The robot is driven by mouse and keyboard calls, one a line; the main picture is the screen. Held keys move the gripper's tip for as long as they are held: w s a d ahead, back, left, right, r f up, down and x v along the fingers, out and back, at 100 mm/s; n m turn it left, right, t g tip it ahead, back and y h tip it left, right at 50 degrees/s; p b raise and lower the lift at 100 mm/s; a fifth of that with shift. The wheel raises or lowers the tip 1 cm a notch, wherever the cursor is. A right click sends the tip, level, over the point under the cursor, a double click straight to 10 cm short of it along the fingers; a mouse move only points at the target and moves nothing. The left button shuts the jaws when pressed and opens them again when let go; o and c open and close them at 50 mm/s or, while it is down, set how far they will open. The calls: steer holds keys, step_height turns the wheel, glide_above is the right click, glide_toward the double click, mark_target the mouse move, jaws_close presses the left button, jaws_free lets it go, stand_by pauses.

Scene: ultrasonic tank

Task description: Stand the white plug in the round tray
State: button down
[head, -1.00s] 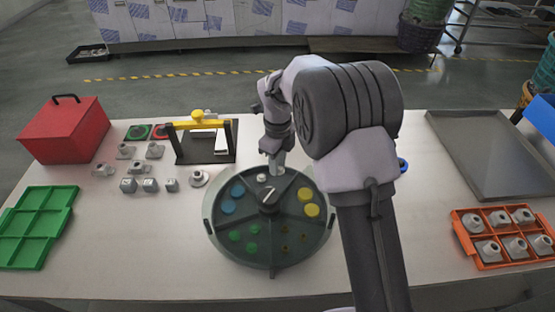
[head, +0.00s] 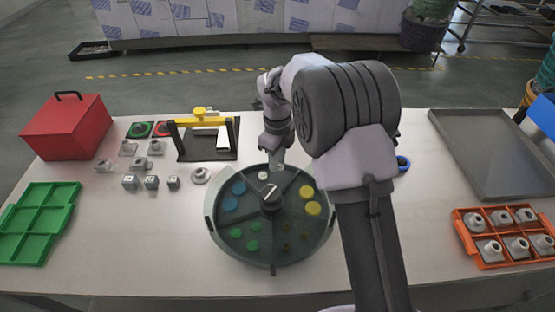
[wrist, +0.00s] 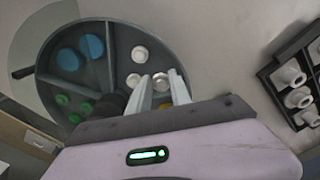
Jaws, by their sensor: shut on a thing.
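The round tray (head: 212,232) is grey and divided into wedge compartments around a dark centre knob (head: 270,195). My gripper (head: 277,163) is over its far compartment. In the wrist view, my gripper (wrist: 163,84) is shut on a white plug (wrist: 161,80), partly hidden between the fingers. Two more white plugs stand in the far compartment, one farther out (wrist: 139,54) and one nearer the fingers (wrist: 133,80). Only one white plug (head: 262,175) shows clearly in the head view. I cannot tell whether the held plug touches the tray floor.
Other compartments hold blue (head: 230,204), green (head: 252,246) and yellow (head: 313,207) pieces. A black stand with a yellow bar (head: 200,122) and grey fittings (head: 152,182) are left of the tray. An orange crate (head: 480,262) is at right. The table's front is clear.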

steer(key=shift+f+b, duration=1.55)
steer(key=shift+f, duration=0.3)
stand_by(0.9)
steer(key=shift+f+b, duration=0.3)
steer(key=shift+b, duration=0.4)
stand_by(3.1)
steer(key=c, duration=1.1)
jaws_free()
steer(key=shift+c, duration=0.2)
steer(key=shift+o, duration=0.2)
steer(key=shift+r, duration=0.1)
step_height(320, 180, up, 17)
steer(key=p, duration=0.5)
steer(key=shift+s+r+p, duration=0.15)
steer(key=shift+p, duration=0.2)
